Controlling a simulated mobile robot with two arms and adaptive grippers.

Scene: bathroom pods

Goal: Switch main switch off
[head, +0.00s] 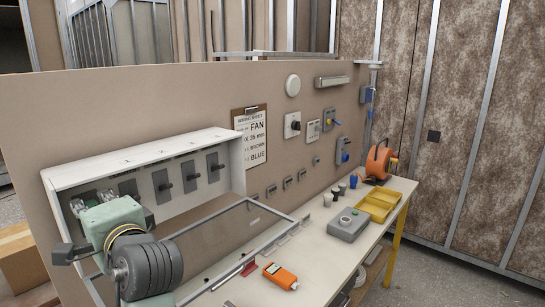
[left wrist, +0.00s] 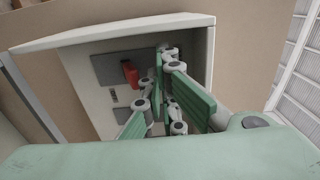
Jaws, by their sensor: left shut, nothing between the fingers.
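A red switch lever (left wrist: 131,74) sits on a dark grey plate (left wrist: 107,68) inside the white panel box, at its left end in the left wrist view. I take it for the main switch; its label is too small to read, and I cannot tell its setting. My left gripper (head: 92,197) is at the left end of the white panel box (head: 215,142) in the head view and hides the red lever there. In the left wrist view its fingers (left wrist: 163,82) are shut and empty, reaching into the box right of the lever; contact is unclear. My right gripper is not in view.
Several grey switches with dark levers (head: 190,175) line the box to the right. A lid frame (head: 235,228) lies open below it. On the bench are an orange meter (head: 281,276), a grey button box (head: 349,224), yellow trays (head: 377,204) and an orange reel (head: 377,163).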

